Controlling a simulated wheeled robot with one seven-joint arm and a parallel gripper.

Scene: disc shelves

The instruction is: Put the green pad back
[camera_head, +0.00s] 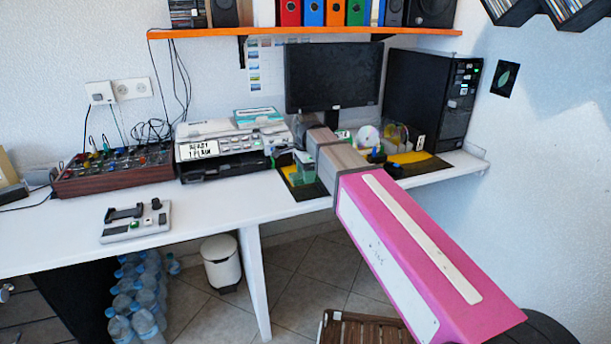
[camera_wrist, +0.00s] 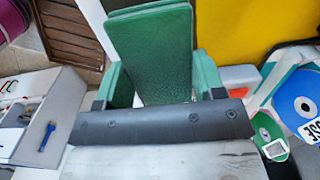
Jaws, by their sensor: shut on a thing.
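The green pad (camera_wrist: 152,50) is a textured green slab that fills the middle of the wrist view. My gripper (camera_wrist: 158,72) is shut on it, with a green jaw on each side of the pad and a dark bar behind. In the head view my gripper (camera_head: 302,168) shows as a small green shape above the desk, left of the monitor's foot. There I cannot tell the pad apart from the jaws. Whether the pad touches anything below is hidden.
The white desk (camera_head: 225,205) carries a printer (camera_head: 222,150), a knobbed console (camera_head: 115,172) and a small grey device (camera_head: 136,222). A monitor (camera_head: 333,75) and a black computer tower (camera_head: 430,95) stand behind. Discs (camera_wrist: 303,100) and a yellow surface (camera_wrist: 250,30) lie close by.

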